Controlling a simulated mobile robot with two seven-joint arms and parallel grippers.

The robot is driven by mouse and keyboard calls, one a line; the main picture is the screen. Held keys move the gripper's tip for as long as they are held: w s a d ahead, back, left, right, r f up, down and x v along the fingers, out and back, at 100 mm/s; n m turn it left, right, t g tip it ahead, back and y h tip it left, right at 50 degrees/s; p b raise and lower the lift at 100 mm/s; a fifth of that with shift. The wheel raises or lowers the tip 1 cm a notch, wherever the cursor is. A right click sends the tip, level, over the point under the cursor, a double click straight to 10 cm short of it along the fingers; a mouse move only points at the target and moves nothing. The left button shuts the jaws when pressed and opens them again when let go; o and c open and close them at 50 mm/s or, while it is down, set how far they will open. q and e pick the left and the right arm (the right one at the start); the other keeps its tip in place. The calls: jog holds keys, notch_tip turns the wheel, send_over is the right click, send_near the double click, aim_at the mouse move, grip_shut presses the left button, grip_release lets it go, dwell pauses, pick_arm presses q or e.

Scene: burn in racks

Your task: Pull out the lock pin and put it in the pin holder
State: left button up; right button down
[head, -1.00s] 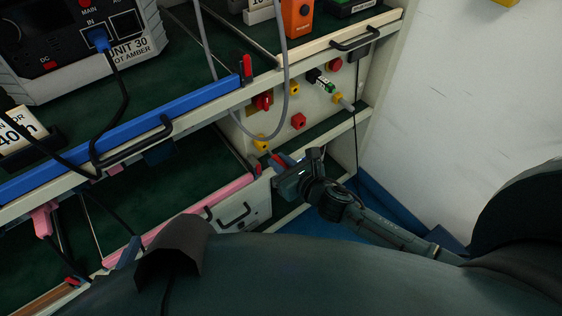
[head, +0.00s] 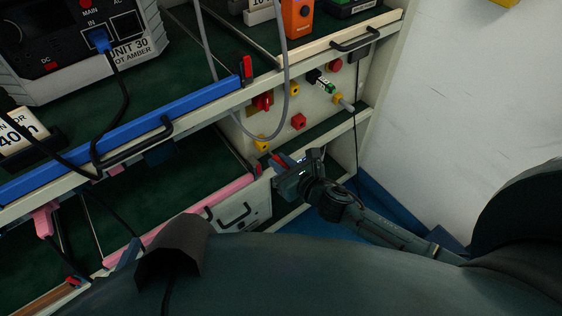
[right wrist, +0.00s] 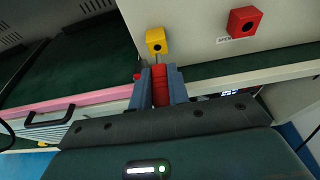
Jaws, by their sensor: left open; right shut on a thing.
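The lock pin (right wrist: 160,88) has a red grip and a thin metal shaft. My right gripper (right wrist: 161,82) is shut on the red grip, a finger on each side. The shaft points at a yellow block (right wrist: 154,38) with a dark hole; I cannot tell whether its tip is inside. In the head view my right gripper (head: 281,163) is just below that yellow block (head: 262,143). A red block (right wrist: 243,22) with a hole and a small label is to its right; I cannot tell which block is the pin holder. My left gripper (head: 128,252) is largely hidden at lower left, open.
The rack's blue-edged shelf (head: 120,138) and pink-edged shelf (head: 190,216) lie to the left. A grey cable (head: 287,80) hangs before the panel. A red knob (head: 262,102) and another yellow block (head: 338,97) sit nearby. The white wall (head: 450,110) is at right.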

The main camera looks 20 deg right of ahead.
aim_at(270, 153)
dwell(0.8)
jog(key=shift+w+a, duration=0.25)
jog(key=shift+w, duration=0.4)
jog(key=shift+w+a, duration=0.25)
jog(key=shift+w, duration=0.45)
jog(key=shift+w+a, duration=0.15)
jog(key=shift+w, duration=0.35)
jog(key=c, duration=1.3)
grip_release()
jog(key=shift+o, duration=0.2)
